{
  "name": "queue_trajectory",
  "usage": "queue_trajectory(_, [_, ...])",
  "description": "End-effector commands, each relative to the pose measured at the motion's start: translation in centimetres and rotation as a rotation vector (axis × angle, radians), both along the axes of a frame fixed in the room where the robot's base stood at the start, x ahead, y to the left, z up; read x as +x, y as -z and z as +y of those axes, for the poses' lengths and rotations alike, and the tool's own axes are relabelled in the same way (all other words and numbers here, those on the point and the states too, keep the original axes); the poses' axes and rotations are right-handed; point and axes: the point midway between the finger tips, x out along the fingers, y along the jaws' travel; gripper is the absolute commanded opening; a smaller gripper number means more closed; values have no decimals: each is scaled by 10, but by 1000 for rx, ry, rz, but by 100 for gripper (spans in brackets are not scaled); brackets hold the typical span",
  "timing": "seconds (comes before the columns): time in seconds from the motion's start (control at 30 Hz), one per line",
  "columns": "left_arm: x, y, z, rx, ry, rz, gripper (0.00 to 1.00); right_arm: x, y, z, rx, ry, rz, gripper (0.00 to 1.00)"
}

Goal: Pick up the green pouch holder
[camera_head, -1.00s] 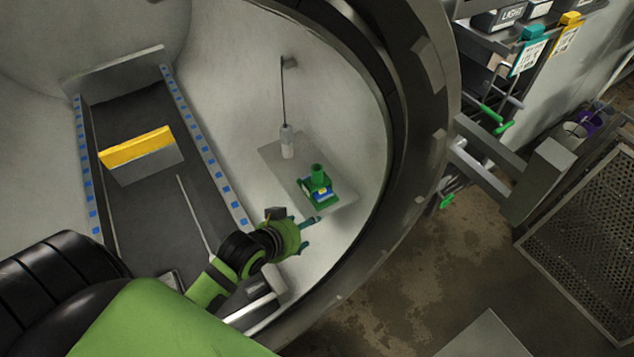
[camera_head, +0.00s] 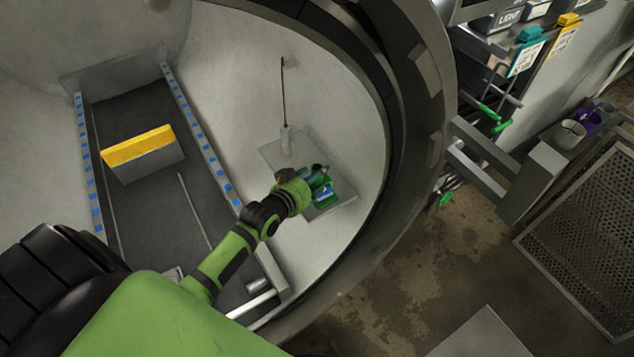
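The green pouch holder (camera_head: 324,195) sits on a grey plate (camera_head: 341,189) on the curved inner wall of the autoclave. It has a blue and white patch on its side, and its upper part is partly hidden by my gripper. My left gripper (camera_head: 316,178) is at the top of the holder, overlapping it in the picture. Its fingers are small and partly hidden, so I cannot tell whether they are open or shut, or whether they touch the holder. My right gripper is not in view.
A yellow-topped block (camera_head: 138,147) lies on the dark track with blue-marked rails. The thick autoclave rim (camera_head: 408,130) curves at the right. A perforated metal cage (camera_head: 590,240) stands outside.

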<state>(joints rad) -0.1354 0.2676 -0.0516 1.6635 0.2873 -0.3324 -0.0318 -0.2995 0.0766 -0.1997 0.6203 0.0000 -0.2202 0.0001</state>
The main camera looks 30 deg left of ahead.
Motion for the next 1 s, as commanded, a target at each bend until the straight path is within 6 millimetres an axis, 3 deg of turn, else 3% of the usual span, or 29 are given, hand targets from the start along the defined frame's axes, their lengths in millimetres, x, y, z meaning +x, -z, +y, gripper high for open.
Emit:
queue_trajectory(0.33, [8, 4, -1, 0, 0, 1, 64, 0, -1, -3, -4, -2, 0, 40])
queue_trajectory(0.37, [8, 4, -1, 0, 0, 1, 60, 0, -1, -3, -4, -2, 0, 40])
queue_trajectory(0.5, [8, 4, -1, 0, 0, 1, 4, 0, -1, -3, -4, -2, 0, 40])
queue_trajectory(0.53, [8, 4, -1, 0, 0, 2, 0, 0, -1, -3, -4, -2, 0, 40])
queue_trajectory(1.0, [9, -4, -1, 2, 1, -2, 0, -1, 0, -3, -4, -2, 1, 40])
